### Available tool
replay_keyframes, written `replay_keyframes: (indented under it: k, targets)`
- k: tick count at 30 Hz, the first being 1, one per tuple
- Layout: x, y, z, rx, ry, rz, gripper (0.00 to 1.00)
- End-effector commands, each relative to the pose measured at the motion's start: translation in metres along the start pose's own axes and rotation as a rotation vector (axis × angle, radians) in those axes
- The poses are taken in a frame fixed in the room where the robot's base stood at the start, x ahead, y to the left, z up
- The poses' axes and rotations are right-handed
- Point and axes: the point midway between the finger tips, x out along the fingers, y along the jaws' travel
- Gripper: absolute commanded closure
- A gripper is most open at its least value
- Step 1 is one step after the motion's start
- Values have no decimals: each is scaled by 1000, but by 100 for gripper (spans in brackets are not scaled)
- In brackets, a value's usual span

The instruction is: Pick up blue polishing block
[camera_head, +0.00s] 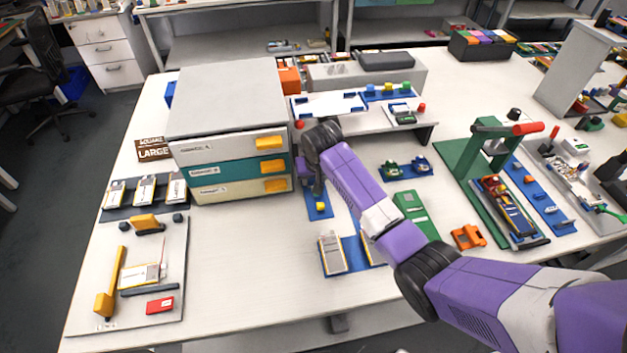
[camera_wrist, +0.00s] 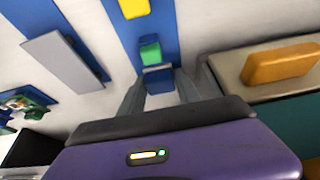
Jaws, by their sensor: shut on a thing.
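The blue polishing block (camera_wrist: 158,79) is between the fingertips of my gripper (camera_wrist: 160,86) in the wrist view, and the fingers are shut on it. It is over or on a blue strip (camera_wrist: 172,25); I cannot tell whether it is clear of it. A green block (camera_wrist: 150,53) is just beyond it, and a yellow block (camera_wrist: 134,8) is farther along the strip. In the head view, my gripper (camera_head: 314,186) is low, beside the drawer unit, at the far end of the blue strip (camera_head: 318,214). The blue block is hidden there by my arm.
The drawer unit (camera_head: 225,105) with yellow handles stands close left of my gripper; one handle (camera_wrist: 281,63) is near in the wrist view. A white raised shelf (camera_head: 350,123) is behind. Blue mats, a green device (camera_head: 416,213) and a green press (camera_head: 480,165) lie right.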

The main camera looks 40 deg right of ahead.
Motion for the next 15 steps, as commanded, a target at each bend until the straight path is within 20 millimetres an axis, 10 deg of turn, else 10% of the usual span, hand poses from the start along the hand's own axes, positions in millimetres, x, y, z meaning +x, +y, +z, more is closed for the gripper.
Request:
replay_keyframes:
  k: [15]
  targets:
    - [-14,0,-7,0,3,-1,100]
